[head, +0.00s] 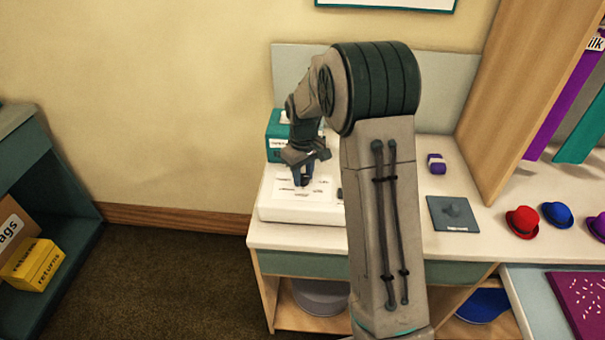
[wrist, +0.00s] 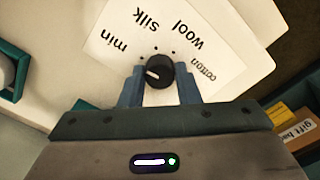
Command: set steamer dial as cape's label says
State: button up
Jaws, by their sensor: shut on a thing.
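The steamer (head: 300,214) is a low white box at the left end of the counter. Its dial (wrist: 160,71) is a black knob with a white mark, ringed by the printed words min, silk, wool and cotton, upside down in the wrist view. A purple cape (head: 560,95) hangs at the right; a cut-off label (head: 596,43) there reads "ilk".
A teal cloth (head: 583,130) hangs beside the purple one. A teal box (head: 277,143) stands behind the steamer. A purple block (head: 437,164), a grey plate (head: 454,214) and small hats (head: 522,221) sit on the counter to the right. A wooden panel (head: 525,80) divides the counter.

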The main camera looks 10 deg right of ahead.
aim_at(303, 176)
jog(key=m+b, duration=0.1)
jog(key=m, duration=0.4)
jog(key=shift+m, duration=2.3)
jog(key=shift+w+r, duration=0.1)
jog(key=o, duration=1)
notch_tip(303, 176, up, 14)
jog(key=shift+f, duration=0.15)
